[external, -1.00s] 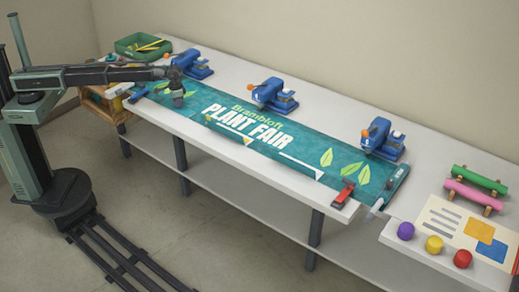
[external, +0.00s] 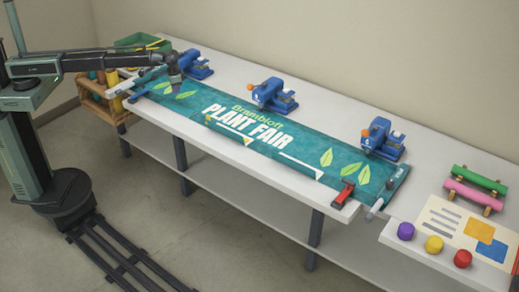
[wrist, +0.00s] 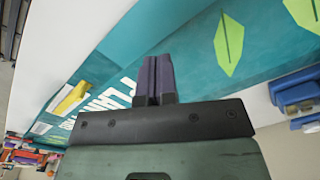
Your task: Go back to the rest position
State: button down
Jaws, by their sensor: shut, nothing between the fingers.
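My gripper (external: 175,75) is raised over the left end of the long white table (external: 235,68), above the teal banner (external: 300,150). In the wrist view its two fingers (wrist: 155,80) are together with nothing between them.
Several blue clamp-like devices, one at the middle (external: 272,95), line the banner's back edge. A green bin (external: 135,42) stands at the far left corner. A red clamp (external: 343,193) is at the front edge. Purple, yellow and red knobs are at the right.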

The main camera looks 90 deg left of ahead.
jog(key=shift+f, duration=0.1)
jog(key=s+d+m, duration=0.2)
jog(key=s+d, duration=0.1)
jog(key=s, duration=1.8)
jog(key=s+d+m, duration=0.3)
jog(key=s+d, duration=0.1)
jog(key=s, duration=1.6)
jog(key=shift+s, duration=0.35)
